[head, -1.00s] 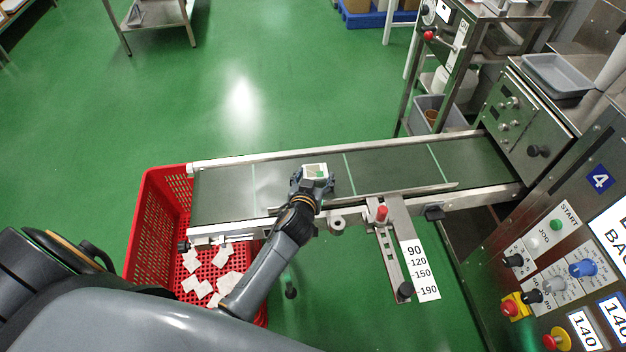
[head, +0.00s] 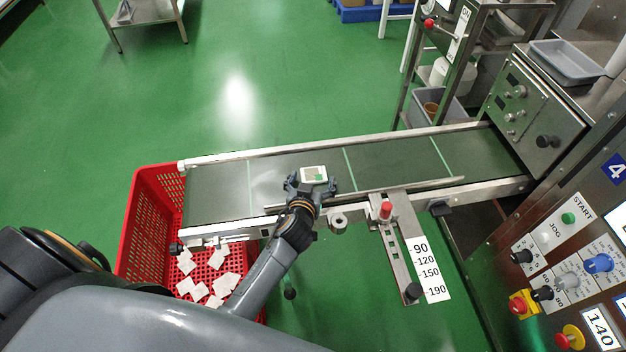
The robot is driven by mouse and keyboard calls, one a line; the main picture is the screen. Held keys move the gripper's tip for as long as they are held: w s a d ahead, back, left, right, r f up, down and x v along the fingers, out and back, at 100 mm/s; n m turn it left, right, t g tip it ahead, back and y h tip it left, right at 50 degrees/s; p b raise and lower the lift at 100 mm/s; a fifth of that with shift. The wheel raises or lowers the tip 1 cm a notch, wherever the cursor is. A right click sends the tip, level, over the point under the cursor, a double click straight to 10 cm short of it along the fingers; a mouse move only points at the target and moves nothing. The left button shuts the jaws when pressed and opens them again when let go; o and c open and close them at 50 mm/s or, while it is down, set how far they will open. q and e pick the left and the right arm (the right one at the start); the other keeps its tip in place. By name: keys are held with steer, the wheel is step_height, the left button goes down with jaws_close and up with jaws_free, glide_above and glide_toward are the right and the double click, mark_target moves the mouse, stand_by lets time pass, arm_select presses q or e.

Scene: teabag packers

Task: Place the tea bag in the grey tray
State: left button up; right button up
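A small white tea bag (head: 314,174) with a green mark is over the conveyor belt, near the belt's front edge. My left gripper (head: 311,183) reaches in from the lower left. Its two fingers stand apart, one on each side of the tea bag, and look open around it. Whether they touch the bag is too small to tell. The grey tray (head: 566,48) sits on the steel machine at the upper right, well away from my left gripper, and looks empty. My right gripper is not in view.
The belt (head: 390,165) has raised side rails. A red crate (head: 150,215) holding several white bags stands at its left end. A red-knobbed bracket (head: 386,211) sticks out in front. A grey bin (head: 455,112) is on a lower shelf. Control panels (head: 565,250) fill the right.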

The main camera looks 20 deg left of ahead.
arm_select(q)
steer(key=shift+d, duration=0.25)
